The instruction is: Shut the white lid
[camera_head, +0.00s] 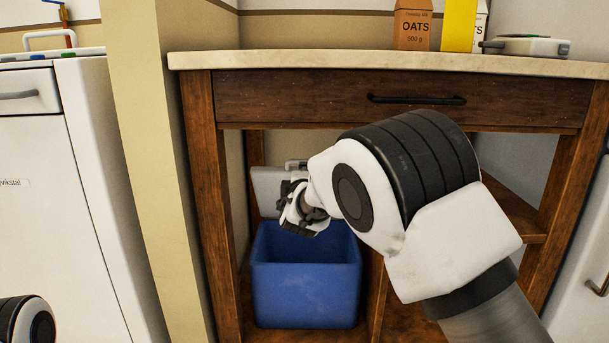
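The white lid (266,187) stands raised, nearly upright, at the back of the blue bin (305,293). A small grey handle shows at its top edge. The bin sits on the lower shelf and its top is open. My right gripper (308,222) is over the bin's opening, in front of the lid. It hides the lid's right part, and I cannot tell whether it touches the lid. Its fingers are small and dark here, so their opening is unclear. My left gripper is out of view; only part of my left arm shows at the lower left.
The wooden unit has a drawer (300,98) above the bin, a left post (203,200) and a right shelf (520,215) beside my arm. An oats carton (412,28), a yellow box (458,25) and a flat grey-white device (525,46) stand on the countertop.

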